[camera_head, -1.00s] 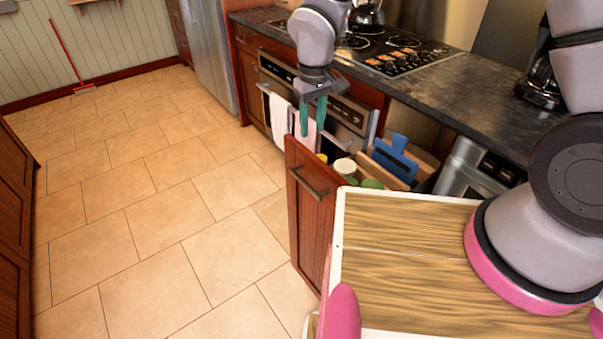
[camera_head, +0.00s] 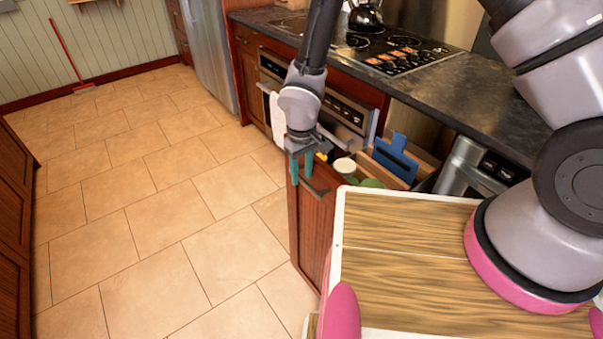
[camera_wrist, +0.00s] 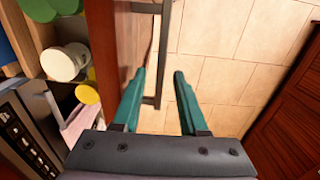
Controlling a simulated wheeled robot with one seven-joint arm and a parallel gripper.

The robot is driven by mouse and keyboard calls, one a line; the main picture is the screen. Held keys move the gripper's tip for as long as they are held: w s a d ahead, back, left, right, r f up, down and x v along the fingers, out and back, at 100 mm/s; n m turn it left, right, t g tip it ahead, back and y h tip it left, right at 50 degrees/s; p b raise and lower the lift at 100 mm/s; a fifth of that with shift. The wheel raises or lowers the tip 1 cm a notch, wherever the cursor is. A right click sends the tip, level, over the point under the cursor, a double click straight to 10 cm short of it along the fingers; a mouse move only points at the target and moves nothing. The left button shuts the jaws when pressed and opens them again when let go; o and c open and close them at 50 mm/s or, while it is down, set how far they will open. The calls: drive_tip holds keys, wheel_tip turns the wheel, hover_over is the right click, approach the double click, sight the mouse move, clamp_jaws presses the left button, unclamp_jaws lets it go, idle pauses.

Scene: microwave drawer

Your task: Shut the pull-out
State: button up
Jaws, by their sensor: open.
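The pull-out (camera_head: 315,228) stands open from under the counter, its red-brown front panel facing left. Its dark bar handle (camera_head: 319,189) is near the top of that panel. My gripper (camera_head: 301,178) is open at the upper part of the panel, teal fingers pointing down. In the wrist view the panel (camera_wrist: 103,45) is on the left, and the handle (camera_wrist: 162,62) runs between my two fingers (camera_wrist: 160,76), one on the panel side and one outside. I cannot tell whether either finger touches it. The fingers hide part of the handle in the head view.
The pull-out holds a white-lidded jar (camera_head: 345,166), a blue board (camera_head: 396,157) and green items. The oven (camera_head: 345,115) with a towel (camera_head: 281,115) is behind my gripper. A wooden top (camera_head: 400,245) is close at the right. The tiled floor (camera_head: 150,215) at left is clear.

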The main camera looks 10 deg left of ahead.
drive_tip(key=shift+f, duration=0.15)
clamp_jaws()
idle(1.4)
